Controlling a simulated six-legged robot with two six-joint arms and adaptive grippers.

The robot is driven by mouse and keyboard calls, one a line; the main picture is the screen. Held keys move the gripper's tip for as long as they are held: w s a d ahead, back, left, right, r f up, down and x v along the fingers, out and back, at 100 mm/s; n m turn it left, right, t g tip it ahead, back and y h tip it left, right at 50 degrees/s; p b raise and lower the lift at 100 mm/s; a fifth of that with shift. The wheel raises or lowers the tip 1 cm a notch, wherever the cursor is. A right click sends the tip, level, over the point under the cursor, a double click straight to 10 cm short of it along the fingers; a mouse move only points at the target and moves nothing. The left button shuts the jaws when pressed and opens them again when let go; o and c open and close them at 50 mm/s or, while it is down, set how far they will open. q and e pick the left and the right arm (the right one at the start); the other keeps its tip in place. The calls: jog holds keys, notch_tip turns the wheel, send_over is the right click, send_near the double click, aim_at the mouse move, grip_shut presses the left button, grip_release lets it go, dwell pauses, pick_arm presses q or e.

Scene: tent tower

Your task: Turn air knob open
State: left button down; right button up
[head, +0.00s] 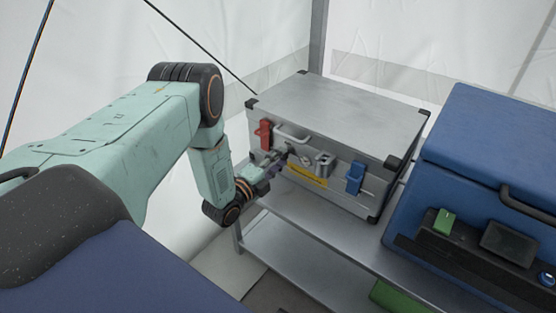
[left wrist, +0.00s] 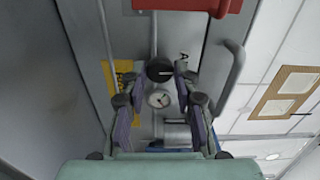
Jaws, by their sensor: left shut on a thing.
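A silver metal case (head: 335,108) stands on a grey shelf with its front panel facing my left arm. A dark round knob (left wrist: 160,67) on that panel sits between my left fingertips in the left wrist view, next to a small letter A. My left gripper (head: 282,160) reaches the panel from the left; it also shows in the left wrist view (left wrist: 157,73), its fingers closed around the knob. A small round gauge (left wrist: 159,98) sits beside the knob. In the head view the gripper largely hides the knob. My right gripper is in neither view.
The panel also carries a red latch (head: 265,134), a carry handle (head: 292,133), a yellow label (head: 307,175) and a blue latch (head: 355,178). A blue box (head: 480,140) stands to the right. A lower shelf (head: 300,260) runs beneath; white tent walls are behind.

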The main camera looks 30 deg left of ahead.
pick_arm(q)
jog(key=n, duration=2.3)
jog(key=shift+n, duration=0.3)
dwell(0.4)
jog(key=c, duration=1)
grip_release()
jog(key=shift+s+a, duration=0.1)
jog(key=s, duration=1.1)
jog(key=shift+s+a, duration=0.35)
jog(key=shift+a, duration=0.05)
